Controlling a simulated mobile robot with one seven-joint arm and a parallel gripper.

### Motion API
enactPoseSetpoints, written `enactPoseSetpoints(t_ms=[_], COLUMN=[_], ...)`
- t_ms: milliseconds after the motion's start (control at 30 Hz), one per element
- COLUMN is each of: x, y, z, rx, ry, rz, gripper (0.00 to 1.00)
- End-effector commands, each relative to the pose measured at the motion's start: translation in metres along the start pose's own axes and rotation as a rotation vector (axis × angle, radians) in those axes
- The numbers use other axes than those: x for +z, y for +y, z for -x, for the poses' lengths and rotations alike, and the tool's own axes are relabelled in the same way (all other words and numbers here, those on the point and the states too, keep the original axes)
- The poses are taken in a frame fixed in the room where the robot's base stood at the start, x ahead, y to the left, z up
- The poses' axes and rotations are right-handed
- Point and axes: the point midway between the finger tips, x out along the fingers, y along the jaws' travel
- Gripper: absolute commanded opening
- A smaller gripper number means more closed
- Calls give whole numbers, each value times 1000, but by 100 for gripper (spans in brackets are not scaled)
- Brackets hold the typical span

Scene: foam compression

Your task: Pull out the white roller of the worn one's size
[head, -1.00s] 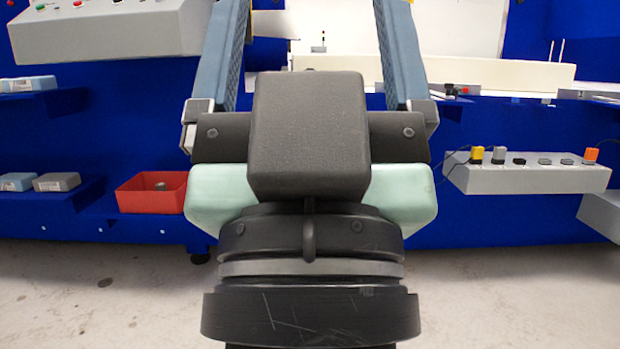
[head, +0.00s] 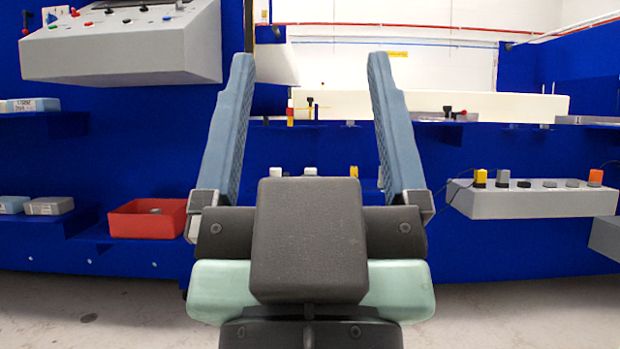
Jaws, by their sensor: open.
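My gripper (head: 309,60) is open and empty, its two blue fingers pointing up the picture toward the blue machine. Two small white pieces (head: 275,172) (head: 310,171) show between the fingers, just above my gripper's body, with a yellow piece (head: 354,171) to their right. They may be rollers; their lower parts are hidden and their sizes are hard to compare. A red bin (head: 146,220) at the left holds a small grey piece (head: 156,211), too small to identify. I cannot tell which piece is the worn roller.
A grey control console (head: 130,45) hangs at upper left. Grey-blue boxes (head: 48,205) lie on left shelves. A grey button box (head: 535,203) juts out at right. A long cream beam (head: 450,104) crosses behind, with small red, white and yellow parts (head: 290,112) before it.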

Motion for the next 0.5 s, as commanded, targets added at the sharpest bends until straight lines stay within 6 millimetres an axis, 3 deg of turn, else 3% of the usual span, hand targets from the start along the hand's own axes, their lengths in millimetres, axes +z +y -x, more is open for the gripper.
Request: enactPoseSetpoints(t_ms=[267,500], x=[-2,-28], y=[0,0], z=[-2,-30], rx=[0,0], ry=[0,-1], rz=[0,-1], gripper=[82,82])
